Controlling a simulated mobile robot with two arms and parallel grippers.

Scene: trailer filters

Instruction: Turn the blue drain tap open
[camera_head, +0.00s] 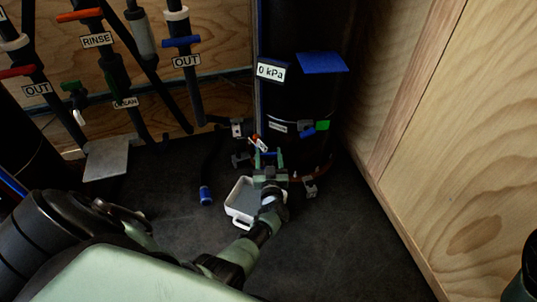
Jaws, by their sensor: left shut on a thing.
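The blue drain tap (269,153) shows as a small blue bar low at the front of the black tank (292,95). My left gripper (269,157) reaches up to it from below, with its two green fingers on either side of the blue bar. The fingers are shut on the tap, and the gripper body hides its lower part. The bar lies roughly crosswise in the picture. My right gripper is not in view.
A white tray (230,211) stands on the dark floor beside my left wrist. A blue-ended hose (206,195) lies left of it. Pipes with red, orange, green and blue handles (181,41) stand at the back left. A wooden wall (470,150) closes the right side.

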